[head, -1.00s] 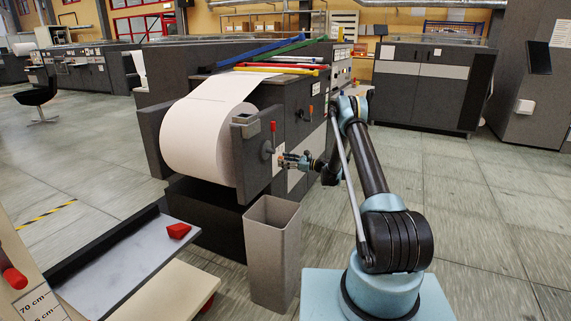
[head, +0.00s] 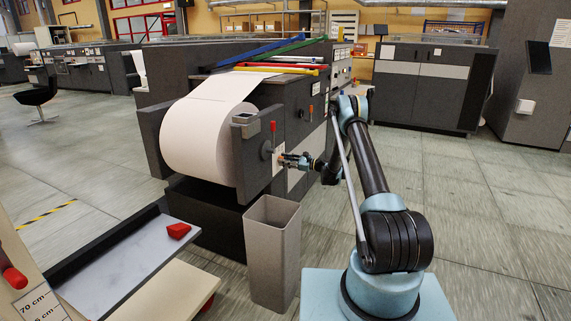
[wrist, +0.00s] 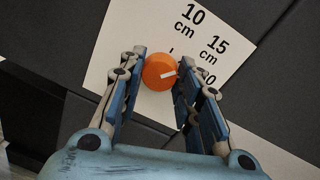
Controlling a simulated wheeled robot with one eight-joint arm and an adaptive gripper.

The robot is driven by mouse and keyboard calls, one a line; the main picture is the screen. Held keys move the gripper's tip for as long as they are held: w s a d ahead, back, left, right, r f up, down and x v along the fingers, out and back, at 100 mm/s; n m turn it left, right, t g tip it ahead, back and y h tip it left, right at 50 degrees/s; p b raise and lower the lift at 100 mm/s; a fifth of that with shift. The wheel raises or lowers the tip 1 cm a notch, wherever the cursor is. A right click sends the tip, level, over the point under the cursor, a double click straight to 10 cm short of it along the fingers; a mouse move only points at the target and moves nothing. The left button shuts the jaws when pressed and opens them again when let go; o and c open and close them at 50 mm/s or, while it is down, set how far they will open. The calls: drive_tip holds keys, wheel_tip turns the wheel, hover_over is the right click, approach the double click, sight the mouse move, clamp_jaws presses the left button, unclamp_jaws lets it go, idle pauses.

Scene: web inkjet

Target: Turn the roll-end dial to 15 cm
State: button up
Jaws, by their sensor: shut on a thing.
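The orange roll-end dial (wrist: 158,72) shows in the wrist view on a white scale plate (wrist: 122,42). Its white pointer mark points right and slightly up. The "10 cm" label is above and right of the dial, and "15 cm" (wrist: 213,48) is further right. A third number, ending in 0, is partly hidden by a finger. The pointer is aimed below the "15 cm" label, towards that third number. My gripper (wrist: 157,80) is shut on the dial, one finger on each side. In the head view my gripper (head: 281,159) is at the plate on the machine's end, and the dial is too small to make out clearly.
A large white paper roll (head: 195,140) hangs left of the plate. A red-handled lever (head: 272,127) stands just above and left of my gripper. A tall grey bin (head: 272,255) is below it. The floor to the right is open.

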drive_tip(key=o, duration=1)
drive_tip(key=shift+o, duration=0.2)
drive_tip(key=shift+d, duration=0.1)
drive_tip(key=v, duration=1.1)
drive_tip(key=shift+s+d, duration=0.15)
drive_tip(key=shift+d, duration=0.2)
